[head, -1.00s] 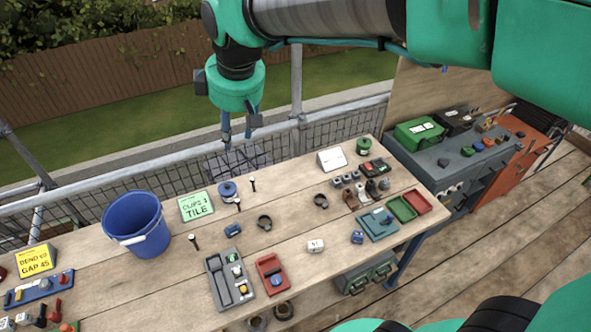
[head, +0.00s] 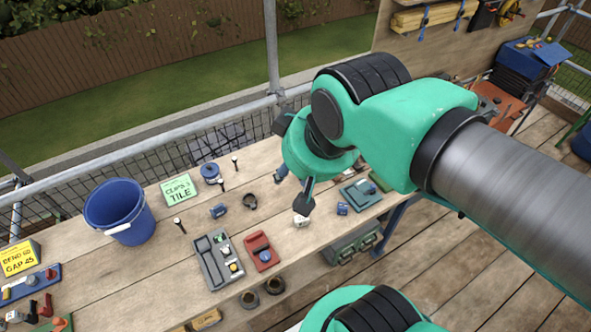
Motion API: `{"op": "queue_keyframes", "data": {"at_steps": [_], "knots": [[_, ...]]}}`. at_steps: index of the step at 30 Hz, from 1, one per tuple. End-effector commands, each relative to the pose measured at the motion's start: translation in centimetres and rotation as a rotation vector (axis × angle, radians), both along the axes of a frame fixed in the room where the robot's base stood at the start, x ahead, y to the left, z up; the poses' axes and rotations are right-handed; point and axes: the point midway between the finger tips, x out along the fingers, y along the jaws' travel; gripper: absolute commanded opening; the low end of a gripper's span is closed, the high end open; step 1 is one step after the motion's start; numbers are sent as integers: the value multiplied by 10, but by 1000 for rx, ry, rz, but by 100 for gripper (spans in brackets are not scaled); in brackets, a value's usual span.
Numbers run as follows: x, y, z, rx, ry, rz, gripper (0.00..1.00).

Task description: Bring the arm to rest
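My gripper (head: 291,193) hangs over the right part of the workbench (head: 200,152), its two dark fingers spread apart with nothing visible between them. My arm reaches in from the right and hides much of the bench's right end. One fingertip overlaps a small white block (head: 301,221) in the picture; I cannot tell whether they touch.
A blue bucket (head: 117,205) stands at the left of the bench. A green "CLIPS 3 TILE" sign (head: 179,189), a grey tray (head: 211,270) and a red tray (head: 262,250) are on the bench. Scaffold rails (head: 150,143) run behind.

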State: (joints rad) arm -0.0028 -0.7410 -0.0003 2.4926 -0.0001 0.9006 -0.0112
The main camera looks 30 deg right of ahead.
Motion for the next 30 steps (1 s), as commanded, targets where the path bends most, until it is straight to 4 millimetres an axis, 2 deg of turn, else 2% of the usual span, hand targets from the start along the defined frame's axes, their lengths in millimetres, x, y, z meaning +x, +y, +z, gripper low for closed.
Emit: {"op": "queue_keyframes", "data": {"at_steps": [17, 23, 30], "knots": [[-3, -1, -8, 6, -2, -13, 36], [-3, -1, -31, 6, -2, -13, 36], [-3, -1, -75, 6, -2, -13, 36]]}}
